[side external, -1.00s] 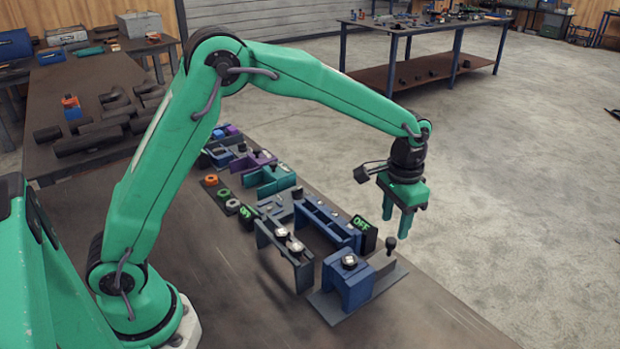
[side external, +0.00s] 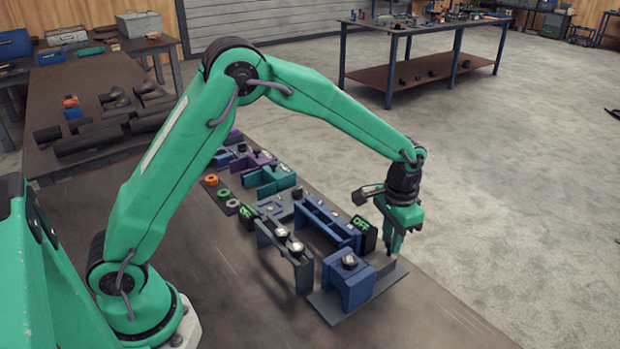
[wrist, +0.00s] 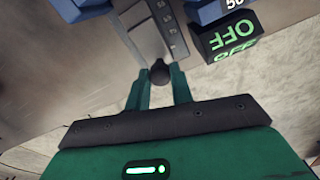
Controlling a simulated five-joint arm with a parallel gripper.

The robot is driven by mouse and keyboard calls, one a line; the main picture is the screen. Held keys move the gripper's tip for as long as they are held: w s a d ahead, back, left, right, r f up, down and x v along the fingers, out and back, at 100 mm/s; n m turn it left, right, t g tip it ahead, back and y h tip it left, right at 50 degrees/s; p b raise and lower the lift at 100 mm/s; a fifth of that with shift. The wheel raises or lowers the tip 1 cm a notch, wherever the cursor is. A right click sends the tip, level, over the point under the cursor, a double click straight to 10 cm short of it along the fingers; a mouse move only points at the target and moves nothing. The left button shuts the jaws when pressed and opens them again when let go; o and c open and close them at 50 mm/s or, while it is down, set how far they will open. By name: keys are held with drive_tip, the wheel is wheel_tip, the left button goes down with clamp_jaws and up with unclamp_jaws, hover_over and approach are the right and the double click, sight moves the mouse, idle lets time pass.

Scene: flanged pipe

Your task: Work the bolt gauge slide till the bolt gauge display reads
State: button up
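The bolt gauge (side external: 345,285) is a blue block on a grey base plate near the table's front edge. Its slide shows in the wrist view as a grey bar with a marked scale (wrist: 168,28) and a dark round knob (wrist: 160,71). The display (side external: 365,233) is a black box with green letters reading OFF; it also shows upside down in the wrist view (wrist: 230,38). My gripper (wrist: 160,72) is open, one finger on each side of the knob, with small gaps visible. In the side view my gripper (side external: 392,250) hides the knob.
A dark stand (side external: 285,250) with bright bolt heads and a long blue fixture (side external: 325,222) stand just left. A second display (side external: 247,211) also reads OFF. Several rings and coloured fixtures lie farther back. The front right tabletop is clear.

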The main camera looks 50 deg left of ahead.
clamp_jaws()
drive_tip(key=shift+s, duration=1.05)
drive_tip(key=o, duration=0.9)
unclamp_jaws()
drive_tip(key=shift+r, duration=0.1)
wheel_tip(320, 180, up, 8)
drive_tip(key=shift+f, duration=0.15)
